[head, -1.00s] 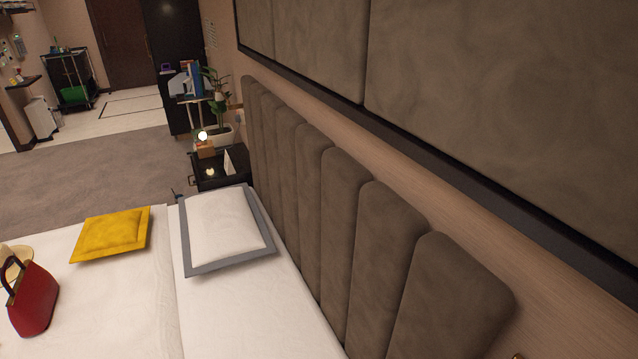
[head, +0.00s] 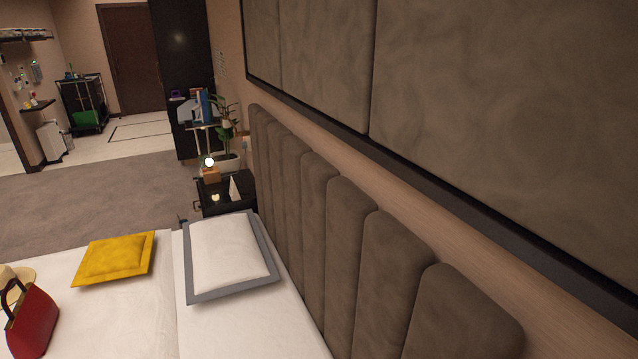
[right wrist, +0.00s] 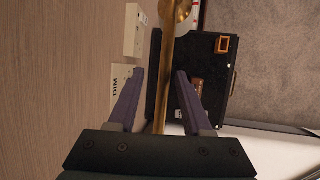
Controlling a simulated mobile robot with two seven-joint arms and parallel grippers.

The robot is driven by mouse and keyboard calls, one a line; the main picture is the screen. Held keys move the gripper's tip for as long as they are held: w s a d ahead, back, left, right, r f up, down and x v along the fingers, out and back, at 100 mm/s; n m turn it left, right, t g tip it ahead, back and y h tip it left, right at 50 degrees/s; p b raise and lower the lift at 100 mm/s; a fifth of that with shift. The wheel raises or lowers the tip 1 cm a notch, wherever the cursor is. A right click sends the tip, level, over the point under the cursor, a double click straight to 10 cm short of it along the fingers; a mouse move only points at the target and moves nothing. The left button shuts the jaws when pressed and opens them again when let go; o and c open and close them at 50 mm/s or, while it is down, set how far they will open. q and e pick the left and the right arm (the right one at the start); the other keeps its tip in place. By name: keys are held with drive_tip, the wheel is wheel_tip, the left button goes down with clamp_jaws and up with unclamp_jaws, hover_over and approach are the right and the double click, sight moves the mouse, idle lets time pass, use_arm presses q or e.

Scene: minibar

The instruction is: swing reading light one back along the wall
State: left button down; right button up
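A brass rod with a rounded brass end at the top, which looks like reading light one (right wrist: 167,55), runs down the middle of the right wrist view. My right gripper (right wrist: 159,73) has its two purple fingers spread, one on each side of the rod, with visible gaps between. The rod's lower end is hidden behind the gripper's body. The wall (right wrist: 60,80) is on the left of that view. The light does not show in the head view, and neither gripper shows there. My left gripper is in no view.
A plate marked DIM (right wrist: 121,82) and a white wall fitting (right wrist: 134,35) sit beside the left finger. A black bedside table (right wrist: 218,75) lies beyond the right finger. The padded headboard (head: 345,235) runs along the wall behind the bed, with a white pillow (head: 228,252).

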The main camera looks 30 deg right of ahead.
drive_tip(key=shift+w+a+r+p, duration=0.1)
drive_tip(key=shift+r+p, duration=0.25)
drive_tip(key=shift+r, duration=0.1)
drive_tip(key=p+v, duration=0.3)
drive_tip(key=v, duration=0.6)
drive_tip(key=shift+p, duration=0.4)
